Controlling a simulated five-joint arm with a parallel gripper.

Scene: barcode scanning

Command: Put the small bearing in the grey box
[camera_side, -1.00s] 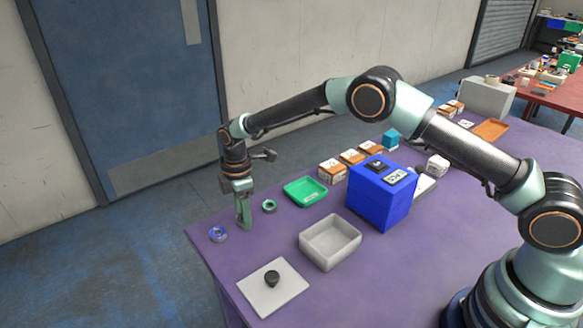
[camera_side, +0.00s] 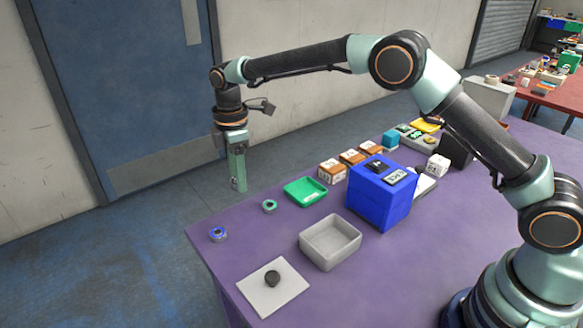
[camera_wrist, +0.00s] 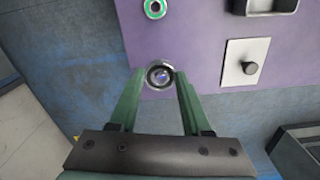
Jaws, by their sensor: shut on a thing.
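My gripper (camera_side: 240,189) is raised above the far-left part of the table in the side view. In the wrist view its green fingers (camera_wrist: 159,74) are closed on a small metallic ring, the small bearing (camera_wrist: 151,74), with blue showing through its middle. The grey box (camera_side: 318,258) is an open light-grey bin on the table, to the right of and nearer than my gripper. Part of it shows at the top right of the wrist view (camera_wrist: 265,13).
A blue-centred ring (camera_side: 218,234) and a green ring (camera_side: 269,206) lie on the purple table. A green tray (camera_side: 305,190), a tall blue box (camera_side: 379,205) and a pale plate (camera_side: 258,291) with a black knob (camera_side: 272,278) stand near the grey box.

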